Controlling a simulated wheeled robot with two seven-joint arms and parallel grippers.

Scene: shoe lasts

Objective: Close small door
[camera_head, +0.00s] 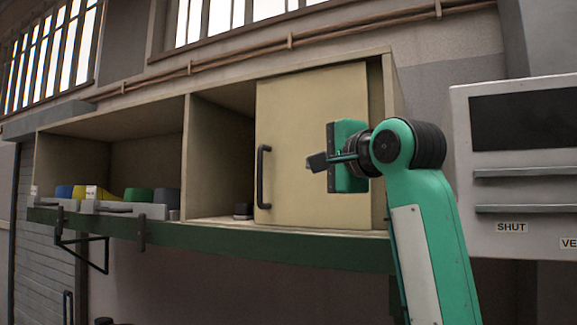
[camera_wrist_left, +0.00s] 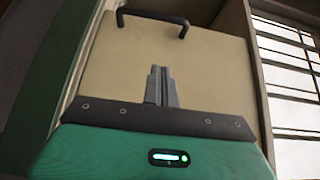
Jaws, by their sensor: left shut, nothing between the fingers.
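The small door (camera_head: 290,150) is a cream panel with a dark upright bar handle (camera_head: 263,178) near its left edge. It stands across part of the cabinet's right compartment, whose left part is open. A narrow strip shows right of the door. In the left wrist view the door (camera_wrist_left: 210,65) fills the middle, with its handle (camera_wrist_left: 152,17) at the top. My left gripper (camera_head: 318,162) is in front of the door, right of the handle, fingers pointing left. It is shut and empty, its fingers together (camera_wrist_left: 161,84). Whether it touches the door is unclear. My right gripper is not in view.
The cabinet's left compartment is open, with grey bins (camera_head: 125,208) and several coloured items. A small dark object (camera_head: 243,210) lies in the right compartment's open part. A green shelf edge (camera_head: 200,235) runs below. A grey panel (camera_head: 515,165) marked SHUT stands at the right.

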